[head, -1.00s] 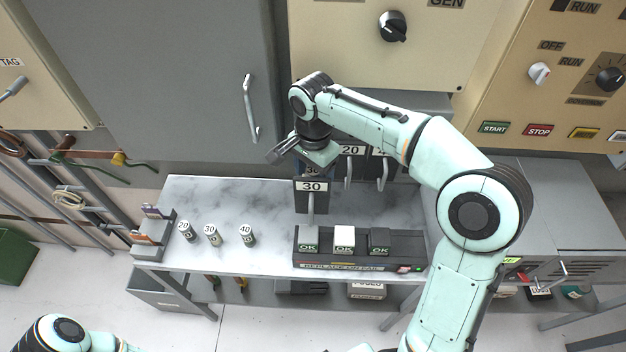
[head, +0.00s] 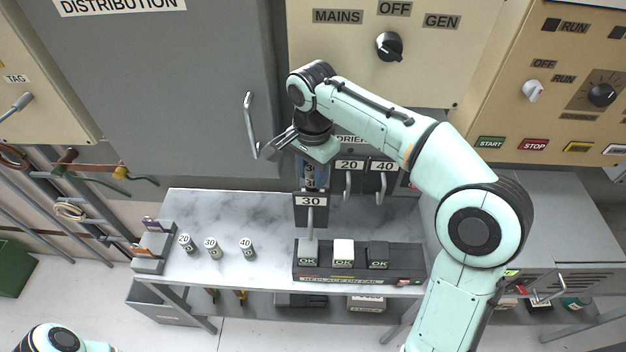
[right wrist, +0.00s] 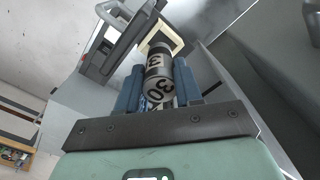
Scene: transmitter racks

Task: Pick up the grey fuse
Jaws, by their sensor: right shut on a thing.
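My right gripper (head: 313,178) is shut on a grey cylindrical fuse with black bands and the number 30. The fuse (right wrist: 159,72) sits between the blue fingers in the right wrist view. In the head view it is partly hidden by the gripper, just above the pulled-out holder labelled 30 (head: 311,202). I cannot tell whether its lower end is clear of the holder. Three more greyish fuses stand upright on the bench: 20 (head: 186,244), 30 (head: 212,248) and 40 (head: 247,249). My left arm shows at the bottom left; its gripper is out of view.
A marble-topped bench (head: 215,212) has free room around the loose fuses. A dark tester (head: 355,279) with three OK-marked blocks stands at its front. Holders 20 (head: 349,166) and 40 (head: 383,167) are beside the gripper. A grey cabinet handle (head: 250,125) juts out to the left.

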